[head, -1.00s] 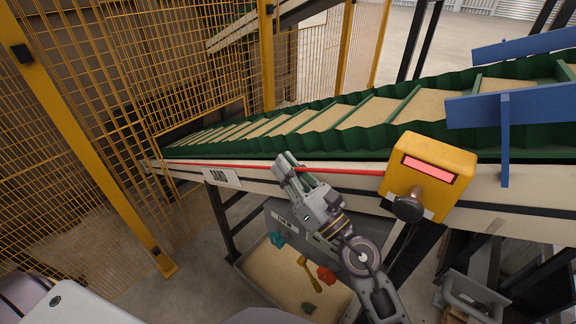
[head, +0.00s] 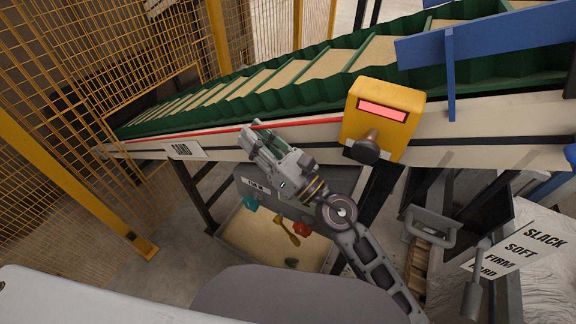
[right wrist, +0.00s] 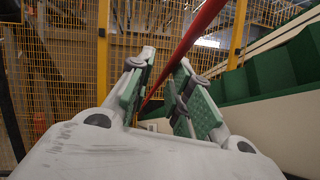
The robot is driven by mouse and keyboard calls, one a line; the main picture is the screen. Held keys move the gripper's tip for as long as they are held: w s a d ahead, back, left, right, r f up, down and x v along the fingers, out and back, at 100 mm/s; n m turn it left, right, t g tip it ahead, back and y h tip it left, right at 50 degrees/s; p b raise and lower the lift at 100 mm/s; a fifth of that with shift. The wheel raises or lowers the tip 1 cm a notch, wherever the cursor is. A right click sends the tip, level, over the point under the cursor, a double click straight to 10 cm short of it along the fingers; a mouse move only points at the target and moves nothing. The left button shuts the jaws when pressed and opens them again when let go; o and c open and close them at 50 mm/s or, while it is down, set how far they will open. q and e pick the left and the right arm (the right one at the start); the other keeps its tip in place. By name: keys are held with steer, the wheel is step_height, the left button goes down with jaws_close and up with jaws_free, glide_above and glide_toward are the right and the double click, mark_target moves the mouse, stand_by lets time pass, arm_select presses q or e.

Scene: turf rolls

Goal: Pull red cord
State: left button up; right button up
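The red cord (head: 305,121) runs along the side of the conveyor, ending at the right at a yellow switch box (head: 409,101) with a lit pink-red window and a dark knob. My right gripper (head: 251,128) is at the cord, left of the box, and hides a short piece of it. In the right wrist view the cord (right wrist: 199,27) passes slantwise between the two green-padded fingers (right wrist: 166,66). The fingers are apart with a clear gap; whether one touches the cord I cannot tell. My left gripper is not in view.
The conveyor (head: 222,149) has green ribbed walls and a "SAND" sign (head: 186,151). Yellow mesh fencing (head: 85,50) stands at the left. A sand tray (head: 262,243) with small tools lies below. A lever (head: 474,290) and a "SLACK, SOFT, FIRM" sign (head: 524,247) are at the lower right.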

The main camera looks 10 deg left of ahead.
steer(key=v, duration=0.9)
steer(key=shift+d, duration=0.25)
steer(key=shift+s+f, duration=0.1)
steer(key=shift+s, duration=0.1)
stand_by(0.8)
